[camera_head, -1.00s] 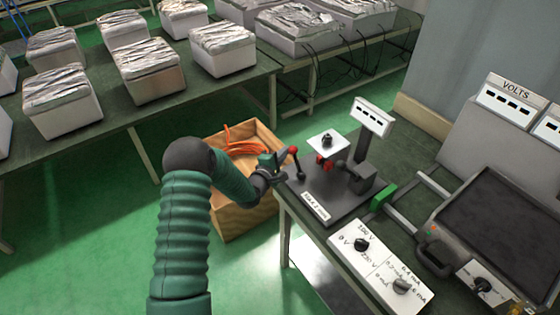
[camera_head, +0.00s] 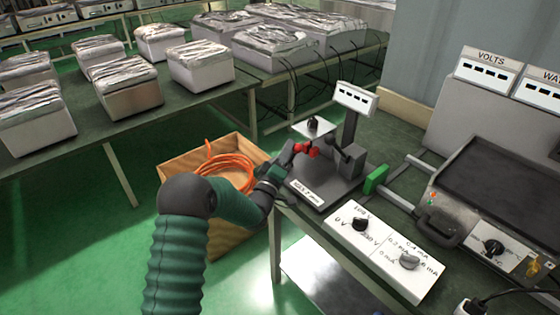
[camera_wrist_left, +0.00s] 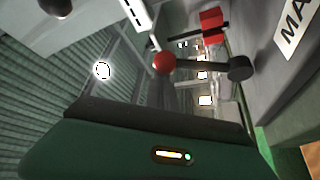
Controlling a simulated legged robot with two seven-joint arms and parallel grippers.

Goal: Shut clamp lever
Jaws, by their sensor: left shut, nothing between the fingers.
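The clamp fixture stands on a dark base plate (camera_head: 318,193) at the table's near left corner. Its clamp lever has a red ball knob (camera_wrist_left: 165,63) on a dark rod, which runs to a round black pivot (camera_wrist_left: 240,68) in the left wrist view. A red block (camera_wrist_left: 212,25) lies beside the rod. In the head view the red parts (camera_head: 306,149) show just past my gripper, and most of the lever is hidden. My left gripper (camera_head: 289,153) is shut and empty, close beside the lever; I cannot tell whether they touch. My right gripper is out of view.
A small white plate with a black knob (camera_head: 313,125) and a display post (camera_head: 356,98) rise behind the lever. A green block (camera_head: 375,179) and a white dial panel (camera_head: 387,252) are to the right. A wooden box with orange cable (camera_head: 180,172) stands left, below the table.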

